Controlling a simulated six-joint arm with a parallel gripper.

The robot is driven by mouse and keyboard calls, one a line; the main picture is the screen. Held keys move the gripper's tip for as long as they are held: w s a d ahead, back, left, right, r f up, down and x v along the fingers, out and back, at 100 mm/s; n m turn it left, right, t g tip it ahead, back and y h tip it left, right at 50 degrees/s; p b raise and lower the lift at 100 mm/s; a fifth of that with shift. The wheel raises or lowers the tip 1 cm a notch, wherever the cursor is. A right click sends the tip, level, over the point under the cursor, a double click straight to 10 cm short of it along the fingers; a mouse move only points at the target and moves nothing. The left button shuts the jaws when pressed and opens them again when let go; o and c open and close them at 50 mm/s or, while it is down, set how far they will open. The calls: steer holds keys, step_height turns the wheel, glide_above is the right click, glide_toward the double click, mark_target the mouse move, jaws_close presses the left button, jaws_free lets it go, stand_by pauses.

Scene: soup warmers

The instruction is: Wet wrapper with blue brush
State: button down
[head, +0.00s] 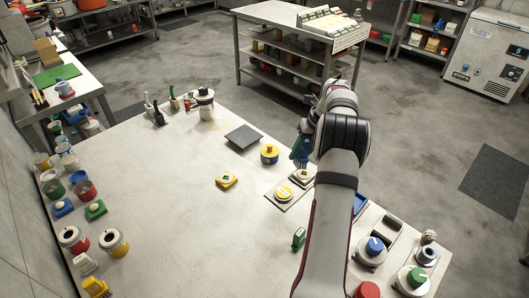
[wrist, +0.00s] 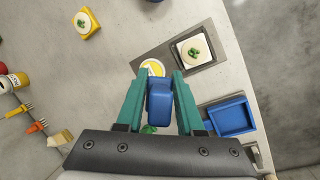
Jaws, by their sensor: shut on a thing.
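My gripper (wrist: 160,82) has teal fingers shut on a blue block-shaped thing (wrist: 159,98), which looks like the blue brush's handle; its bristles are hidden. In the head view my gripper (head: 301,152) is above the table beside the grey board. A pale round wrapper (wrist: 194,50) with green filling on it lies on a dark square plate, ahead and right of the fingertips. It also shows in the head view (head: 304,174), just below my gripper. Another wrapper with green filling (head: 227,180) sits on a yellow base, also in the wrist view (wrist: 88,20).
A yellow-and-white disc (head: 283,192) lies beside the wrapper, partly behind the fingers in the wrist view. A yellow pot (head: 269,154) and a dark flat plate (head: 243,138) stand nearby. A blue tray (wrist: 231,117) is at right. The table's left middle is clear.

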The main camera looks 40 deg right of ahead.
steer(key=shift+m+h, duration=0.3)
steer(key=shift+m, duration=0.6)
steer(key=shift+s+d+f, duration=0.2)
steer(key=shift+d+f, duration=0.1)
steer(key=shift+f, duration=1)
steer(key=shift+s+d+f, duration=0.25)
steer(key=shift+d+f, duration=0.05)
steer(key=shift+f, duration=1)
steer(key=shift+s+d+f, duration=0.2)
steer(key=shift+d+f, duration=0.1)
steer(key=shift+f, duration=1)
steer(key=shift+d+f, duration=0.15)
steer(key=shift+f, duration=0.2)
steer(key=shift+s+d+r, duration=0.1)
steer(key=shift+d+r, duration=0.1)
steer(key=shift+d, duration=0.8)
steer(key=shift+s+d+r, duration=0.1)
steer(key=shift+d+r, duration=0.1)
steer(key=shift+d, duration=0.75)
steer(key=a, duration=0.2)
steer(key=a+f, duration=0.1)
steer(key=a, duration=0.1)
steer(key=shift+w, duration=0.2)
step_height(320, 180, up, 8)
steer(key=shift+a, duration=0.1)
